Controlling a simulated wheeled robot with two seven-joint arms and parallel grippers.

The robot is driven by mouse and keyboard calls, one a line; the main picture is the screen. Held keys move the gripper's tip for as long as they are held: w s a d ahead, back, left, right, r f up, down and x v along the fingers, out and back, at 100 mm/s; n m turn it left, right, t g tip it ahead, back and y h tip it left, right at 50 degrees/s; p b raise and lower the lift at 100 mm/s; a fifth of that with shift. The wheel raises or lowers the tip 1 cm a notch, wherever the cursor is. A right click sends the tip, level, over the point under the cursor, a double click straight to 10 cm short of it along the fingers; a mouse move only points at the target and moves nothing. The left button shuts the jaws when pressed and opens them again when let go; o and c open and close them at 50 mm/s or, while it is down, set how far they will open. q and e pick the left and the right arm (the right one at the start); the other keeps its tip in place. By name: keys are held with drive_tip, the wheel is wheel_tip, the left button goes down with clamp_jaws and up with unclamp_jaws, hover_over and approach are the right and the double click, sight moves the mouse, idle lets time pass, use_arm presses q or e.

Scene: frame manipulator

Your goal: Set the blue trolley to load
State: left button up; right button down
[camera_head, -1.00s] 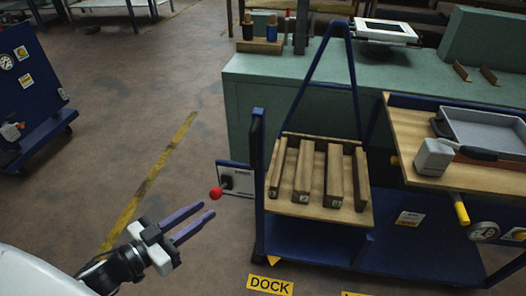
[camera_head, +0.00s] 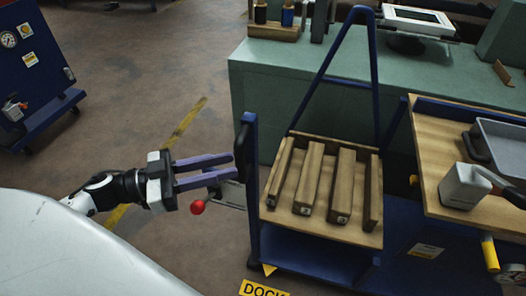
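A blue trolley (camera_head: 314,262) stands right of centre, with a tall blue A-shaped frame and a blue upright post (camera_head: 251,190) at its left edge. Its wooden tray (camera_head: 372,236) holds several wooden bars. A lever with a red ball knob (camera_head: 197,208) sticks out left of the post from a small pale plate (camera_head: 231,197), now partly hidden by my fingers. My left gripper (camera_head: 236,167) is open, its two blue-grey fingers pointing right with a gap between them. The tips are close to the post; I cannot tell whether they touch. The knob lies just below the fingers. My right gripper is out of view.
A yellow DOCK label (camera_head: 262,289) lies on the floor before the trolley. A green workbench (camera_head: 290,80) stands behind. A wooden-topped bench with a grey tray (camera_head: 500,145) is at the right. Another blue cart (camera_head: 45,75) stands far left; the floor between is clear.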

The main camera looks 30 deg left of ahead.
use_arm(q)
drive_tip(key=x, duration=0.8)
drive_tip(key=shift+d, duration=0.15)
clamp_jaws()
